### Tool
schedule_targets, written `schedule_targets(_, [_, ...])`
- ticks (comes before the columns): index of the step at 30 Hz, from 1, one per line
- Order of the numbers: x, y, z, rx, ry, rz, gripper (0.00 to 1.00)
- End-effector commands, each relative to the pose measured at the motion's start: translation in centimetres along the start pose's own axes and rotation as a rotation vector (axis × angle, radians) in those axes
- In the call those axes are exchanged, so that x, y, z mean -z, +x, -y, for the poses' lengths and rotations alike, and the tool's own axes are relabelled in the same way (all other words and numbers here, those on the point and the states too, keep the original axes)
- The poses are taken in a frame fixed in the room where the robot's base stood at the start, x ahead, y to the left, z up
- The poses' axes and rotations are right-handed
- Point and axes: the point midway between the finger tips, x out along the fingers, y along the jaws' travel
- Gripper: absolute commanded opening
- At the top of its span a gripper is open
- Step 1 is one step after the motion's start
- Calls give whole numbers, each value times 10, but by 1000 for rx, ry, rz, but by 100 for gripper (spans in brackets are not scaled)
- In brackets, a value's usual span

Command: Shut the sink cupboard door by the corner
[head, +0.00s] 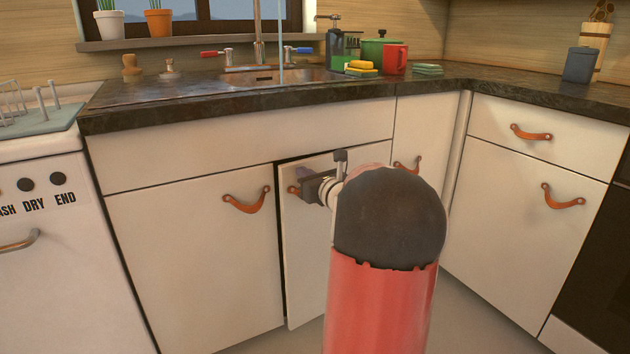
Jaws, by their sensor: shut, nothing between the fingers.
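The sink cupboard door by the corner (301,255) is white and stands slightly ajar under the sink. A dark gap shows along its top and left edge. Its orange leather pull (292,190) is partly hidden behind my gripper (304,187). My gripper is shut and empty, in front of the upper left part of the door, close to the pull. I cannot tell whether it touches the door. My red and dark grey arm hides the right part of the door.
The left sink cupboard door (190,265) is shut, with a leather pull (247,199). A dark worktop (220,104) overhangs the cupboards. A white washing appliance (60,270) stands at left. Drawers and cupboards (520,200) close off the right. Bare floor (480,320) shows at lower right.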

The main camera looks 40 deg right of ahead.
Motion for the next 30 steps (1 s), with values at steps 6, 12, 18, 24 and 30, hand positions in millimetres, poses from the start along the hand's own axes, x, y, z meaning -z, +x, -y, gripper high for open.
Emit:
schedule_targets(6, [0,8,-1,-2,0,1,0])
schedule_targets(12, [0,8,-1,-2,0,0,0])
schedule_targets(18, [1,27,-2,-5,-1,1,0])
schedule_targets(24, [0,51,-3,-3,0,1,0])
schedule_targets(30, [-2,53,-4,-3,2,4,0])
